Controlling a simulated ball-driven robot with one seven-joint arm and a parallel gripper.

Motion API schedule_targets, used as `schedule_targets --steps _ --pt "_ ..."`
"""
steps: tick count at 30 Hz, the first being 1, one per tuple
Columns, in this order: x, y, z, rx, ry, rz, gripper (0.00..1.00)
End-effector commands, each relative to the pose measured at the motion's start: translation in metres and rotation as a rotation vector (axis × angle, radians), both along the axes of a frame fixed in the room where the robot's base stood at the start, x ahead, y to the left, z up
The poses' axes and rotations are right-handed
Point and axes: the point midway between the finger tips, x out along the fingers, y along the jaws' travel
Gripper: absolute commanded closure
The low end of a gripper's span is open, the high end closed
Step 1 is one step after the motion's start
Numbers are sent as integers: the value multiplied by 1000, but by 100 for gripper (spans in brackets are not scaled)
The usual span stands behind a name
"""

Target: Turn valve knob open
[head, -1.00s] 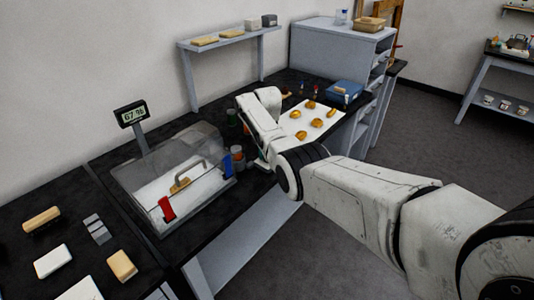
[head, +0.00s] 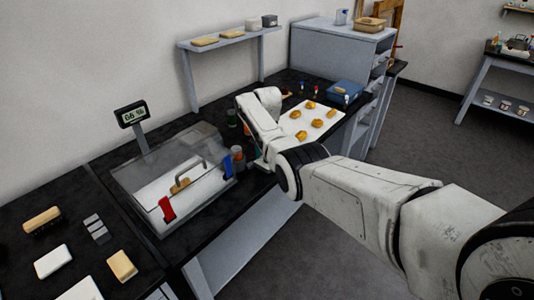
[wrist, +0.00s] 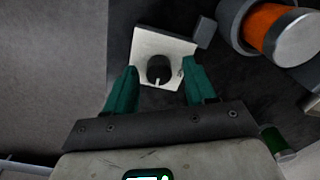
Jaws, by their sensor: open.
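The valve knob (wrist: 159,68) is a small round black knob with a white pointer line, on a square white plate (wrist: 148,42) in the wrist view. The line points toward the bottom of that picture. My gripper (wrist: 160,67) has two green fingers, spread apart, one on each side of the knob.
Beside the plate in the wrist view are an orange-banded cylinder (wrist: 268,27) and a green one (wrist: 275,140). In the head view a clear-lidded chamber (head: 160,160) with red and blue clips and a digital display (head: 132,115) stand left of my arm. A white sheet (head: 340,113) with golden pieces lies beyond.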

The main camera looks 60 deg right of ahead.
Motion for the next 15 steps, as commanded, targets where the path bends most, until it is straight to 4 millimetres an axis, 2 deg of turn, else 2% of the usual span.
schedule_targets --steps 8,15 --pt "0 0 6 0 0 0 45" --pt "1 0 45 -2 -2 0 45"
